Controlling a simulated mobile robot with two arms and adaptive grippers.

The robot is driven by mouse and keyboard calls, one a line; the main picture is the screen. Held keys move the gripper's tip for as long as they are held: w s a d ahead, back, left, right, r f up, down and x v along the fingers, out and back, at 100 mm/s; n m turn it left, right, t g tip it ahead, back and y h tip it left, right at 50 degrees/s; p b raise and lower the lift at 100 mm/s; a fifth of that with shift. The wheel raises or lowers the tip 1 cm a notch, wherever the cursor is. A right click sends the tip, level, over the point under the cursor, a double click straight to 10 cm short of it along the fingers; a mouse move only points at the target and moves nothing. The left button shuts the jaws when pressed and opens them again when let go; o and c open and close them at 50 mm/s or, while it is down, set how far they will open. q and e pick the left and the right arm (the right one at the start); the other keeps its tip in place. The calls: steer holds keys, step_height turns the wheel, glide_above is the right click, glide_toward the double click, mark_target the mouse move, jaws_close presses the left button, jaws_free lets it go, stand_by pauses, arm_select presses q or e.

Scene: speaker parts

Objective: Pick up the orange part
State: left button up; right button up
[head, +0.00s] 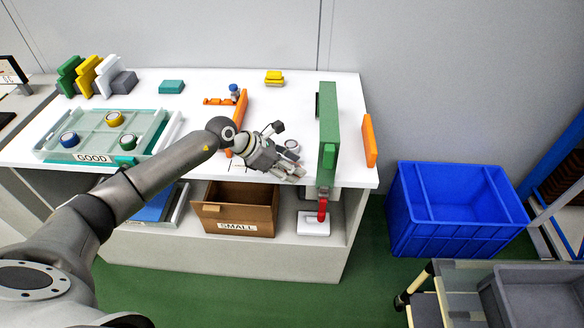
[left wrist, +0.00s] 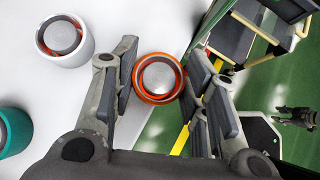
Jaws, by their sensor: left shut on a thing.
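The orange part (left wrist: 158,77) is a short round piece with an orange rim and a grey metal face. It sits between the two fingers of my left gripper (left wrist: 160,88) in the left wrist view, which is shut on it. In the head view my left gripper (head: 292,172) is over the front edge of the white table, left of the green upright panel. The orange part cannot be made out there.
A white round part (left wrist: 64,40) and a teal one (left wrist: 12,130) are nearby. The green panel (head: 328,125) and an orange plate (head: 369,140) stand at the table's right. A GOOD tray (head: 60,150) is at left, a SMALL box (head: 236,210) below, a blue crate (head: 455,237) right.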

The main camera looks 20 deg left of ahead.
arm_select(q)
steer(key=shift+f, duration=0.15)
steer(key=o, duration=1.3)
steer(key=shift+v, duration=6)
steer(key=shift+w, duration=0.1)
